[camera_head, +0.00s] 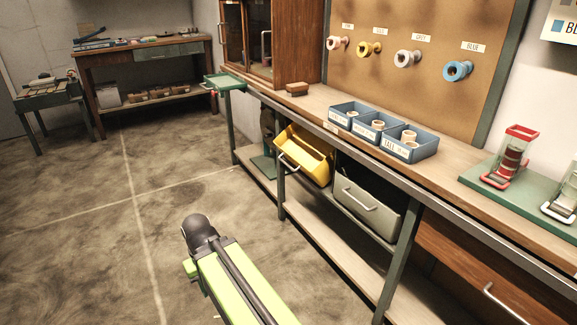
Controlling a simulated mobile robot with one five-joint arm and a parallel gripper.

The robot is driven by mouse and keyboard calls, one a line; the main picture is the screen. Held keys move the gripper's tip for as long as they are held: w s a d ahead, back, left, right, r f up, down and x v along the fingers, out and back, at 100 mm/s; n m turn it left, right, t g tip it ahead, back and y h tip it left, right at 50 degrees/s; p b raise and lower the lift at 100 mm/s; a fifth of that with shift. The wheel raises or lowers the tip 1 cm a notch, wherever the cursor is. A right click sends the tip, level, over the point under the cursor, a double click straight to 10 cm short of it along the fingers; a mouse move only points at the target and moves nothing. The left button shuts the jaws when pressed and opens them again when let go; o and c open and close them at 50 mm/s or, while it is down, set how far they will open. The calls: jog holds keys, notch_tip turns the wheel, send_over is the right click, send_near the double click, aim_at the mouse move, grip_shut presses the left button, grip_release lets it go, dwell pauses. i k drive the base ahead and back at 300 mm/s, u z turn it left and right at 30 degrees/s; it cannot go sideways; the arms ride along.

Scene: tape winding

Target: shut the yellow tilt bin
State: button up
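The yellow tilt bin (312,165) hangs under the front edge of the long workbench, left of the grey bin. It is tipped outward, and its open top and inside show. A pale bar handle (289,161) is on its front face. My green and black arm reaches up from the bottom of the picture, on the floor side of the bench, well short of the yellow bin. No gripper fingers can be made out.
A grey bin (368,208) with a bar handle is right of the yellow one. Bench legs and a low shelf (335,250) stand below. Blue trays (408,146) hold tape rolls on the bench. A green vise-like stand (225,83) juts out at the bench's far end. The floor (90,240) at left is clear.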

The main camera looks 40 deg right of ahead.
aim_at(315, 156)
jog(key=u, duration=0.05)
jog(key=i, duration=0.95)
jog(key=z, duration=0.05)
